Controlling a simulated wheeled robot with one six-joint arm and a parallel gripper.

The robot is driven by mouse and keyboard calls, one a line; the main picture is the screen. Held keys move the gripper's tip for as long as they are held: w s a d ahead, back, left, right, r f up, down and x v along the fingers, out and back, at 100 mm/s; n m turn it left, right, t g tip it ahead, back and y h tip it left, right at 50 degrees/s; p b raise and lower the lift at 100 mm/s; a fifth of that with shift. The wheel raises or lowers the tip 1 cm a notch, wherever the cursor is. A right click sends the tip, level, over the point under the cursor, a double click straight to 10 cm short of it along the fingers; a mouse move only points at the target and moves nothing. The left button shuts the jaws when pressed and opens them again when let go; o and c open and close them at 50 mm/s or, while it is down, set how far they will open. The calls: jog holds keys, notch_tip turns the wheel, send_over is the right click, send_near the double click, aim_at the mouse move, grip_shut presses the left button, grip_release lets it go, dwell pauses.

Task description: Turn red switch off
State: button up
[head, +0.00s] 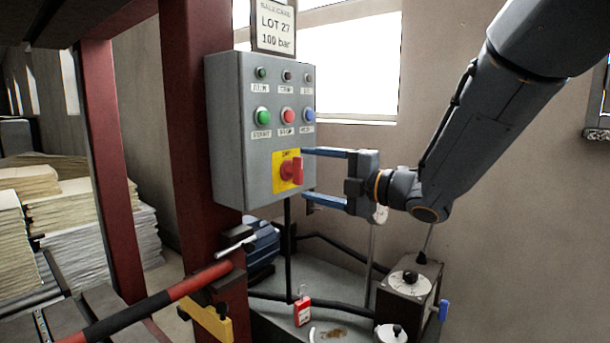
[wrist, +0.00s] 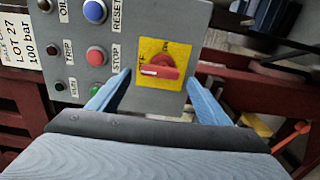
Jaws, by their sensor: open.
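The red switch (head: 291,171) is a rotary knob on a yellow plate (head: 280,158), low on the front of a grey control box (head: 229,130). Its handle looks upright in the head view. In the wrist view, the red switch (wrist: 158,67) shows with its handle lying across the picture and lettering partly hidden around it. My gripper (head: 303,174) has two blue fingers, one above and one below the switch's height, facing the box from the right. In the wrist view my gripper (wrist: 159,76) is open and empty, its fingertips on either side of the switch; contact cannot be told.
Green (head: 262,116), red (head: 288,116) and blue (head: 308,115) buttons sit above the switch. A dark red post (head: 200,120) stands left of the box. A red-and-black lever (head: 160,300) and a blue motor (head: 262,246) are below.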

jog(key=v, duration=0.4)
jog(key=shift+s+d, duration=0.25)
jog(key=shift+s, duration=0.05)
jog(key=w+d+f+m+t+h+p, duration=0.2)
jog(key=w+d+f+m+h, duration=0.1)
jog(key=d+f+m+h, duration=0.6)
jog(key=s+d+f+m+g+h+p, duration=0.1)
jog(key=s+d+f+m+g+h, duration=0.2)
jog(key=s+d+f+m+h, duration=0.5)
jog(key=s+a+f+m+g+y+p, duration=0.1)
jog(key=s+f+m+g, duration=0.1)
jog(key=s, duration=0.5)
jog(key=s+a+f+m+g+y, duration=0.1)
jog(key=s+f+m+g, duration=0.1)
jog(key=s+m+g, duration=0.2)
jog(key=s+a+f+m+g+p, duration=0.1)
jog(key=s+m+g, duration=0.3)
jog(key=s, duration=0.6)
jog(key=shift+s+a+f+m+y+p, duration=0.35)
jog(key=shift+s+f+m+y, duration=0.05)
jog(key=shift+f+m, duration=0.5)
